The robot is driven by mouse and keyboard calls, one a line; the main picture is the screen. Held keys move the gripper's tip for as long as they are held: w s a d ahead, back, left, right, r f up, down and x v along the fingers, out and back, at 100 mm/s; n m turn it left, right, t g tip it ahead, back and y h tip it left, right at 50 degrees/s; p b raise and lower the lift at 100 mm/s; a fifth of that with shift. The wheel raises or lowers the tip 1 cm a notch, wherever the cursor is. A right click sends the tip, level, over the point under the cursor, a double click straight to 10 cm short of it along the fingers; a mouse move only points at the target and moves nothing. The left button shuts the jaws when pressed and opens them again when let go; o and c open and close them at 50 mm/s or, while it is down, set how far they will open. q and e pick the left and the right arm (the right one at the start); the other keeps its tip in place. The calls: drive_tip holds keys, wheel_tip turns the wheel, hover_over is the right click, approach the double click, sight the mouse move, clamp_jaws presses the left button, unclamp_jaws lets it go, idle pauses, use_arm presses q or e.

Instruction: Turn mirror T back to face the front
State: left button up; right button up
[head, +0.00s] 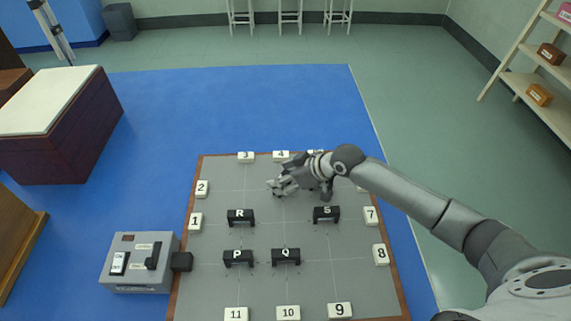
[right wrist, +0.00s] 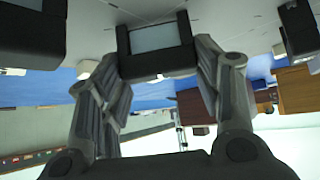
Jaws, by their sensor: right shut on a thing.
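My right gripper (head: 279,187) reaches in from the right over the back middle of the grey board (head: 262,292). In the right wrist view its two fingers stand on either side of a black-framed mirror (right wrist: 158,68) with a pale grey glassy panel, and they are shut on it. No letter shows on this mirror; by its place apart from the lettered ones it seems to be mirror T. In the head view the gripper hides it. My left gripper is in neither view.
Black mirrors R (head: 240,218), S (head: 326,214), P (head: 238,258) and Q (head: 286,257) stand in front of the gripper. White numbered blocks, such as 9 (head: 340,310), line the board's edge. A grey switch box (head: 139,262) stands at its left.

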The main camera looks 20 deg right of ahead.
drive_tip(key=m+h+p, duration=0.1)
drive_tip(key=p, duration=0.1)
drive_tip(key=m+t+h+p, duration=0.1)
drive_tip(key=m+p, duration=0.1)
drive_tip(key=m+h+p, duration=0.1)
drive_tip(key=p, duration=0.2)
drive_tip(key=shift+s+a+r+m+t, duration=0.15)
drive_tip(key=shift+a+r+m+t, duration=0.15)
drive_tip(key=shift+a+m+t, duration=0.1)
drive_tip(key=shift+f+m+h+p, duration=0.1)
drive_tip(key=shift+m+h+p, duration=0.6)
drive_tip(key=shift+m, duration=0.1)
drive_tip(key=shift+a+f+m+h, duration=0.1)
drive_tip(key=shift+f+m+h, duration=0.05)
drive_tip(key=shift+m+h, duration=1.75)
drive_tip(key=shift+m, duration=0.5)
drive_tip(key=o, duration=1)
drive_tip(key=v, duration=1.2)
